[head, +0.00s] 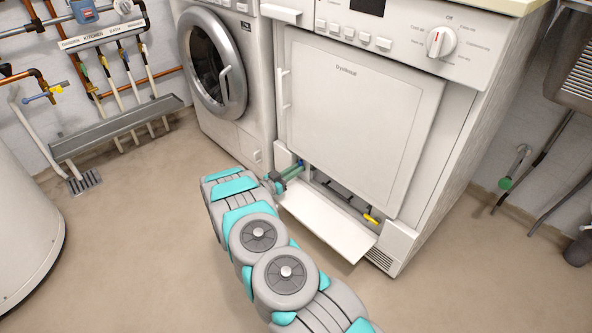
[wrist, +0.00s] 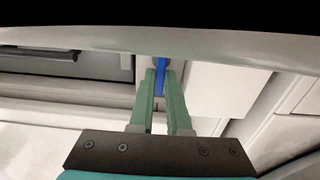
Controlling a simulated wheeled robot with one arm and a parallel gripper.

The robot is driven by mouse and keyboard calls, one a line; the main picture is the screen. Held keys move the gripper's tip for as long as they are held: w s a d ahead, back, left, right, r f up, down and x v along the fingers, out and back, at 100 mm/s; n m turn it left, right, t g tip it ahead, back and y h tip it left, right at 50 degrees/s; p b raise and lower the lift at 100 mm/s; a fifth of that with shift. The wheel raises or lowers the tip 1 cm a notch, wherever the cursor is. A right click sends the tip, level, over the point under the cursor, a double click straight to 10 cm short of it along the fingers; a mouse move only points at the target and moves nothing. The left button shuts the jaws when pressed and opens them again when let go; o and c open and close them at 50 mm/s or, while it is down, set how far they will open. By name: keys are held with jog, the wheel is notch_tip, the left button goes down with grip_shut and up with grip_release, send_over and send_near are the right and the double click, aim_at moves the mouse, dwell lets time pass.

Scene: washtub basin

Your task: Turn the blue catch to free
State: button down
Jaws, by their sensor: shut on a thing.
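The blue catch (wrist: 161,68) shows in the wrist view as a narrow blue lever between my green fingertips. My gripper (wrist: 160,84) is shut on it, with one finger on either side. In the head view my gripper (head: 296,169) reaches into the left end of the low opening at the foot of the dryer (head: 362,110). Only a small blue spot of the catch (head: 302,163) shows there. The fingers hide much of it. Which position the catch stands in I cannot tell.
A white flap (head: 325,225) hangs folded down in front of the opening. A yellow catch (head: 371,218) sits at the opening's right end. A washing machine (head: 225,80) stands to the left. The tan floor (head: 130,240) at left is clear up to a white cylinder (head: 25,200).

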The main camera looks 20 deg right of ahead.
jog(key=c, duration=0.9)
grip_release()
jog(key=shift+v, duration=3.9)
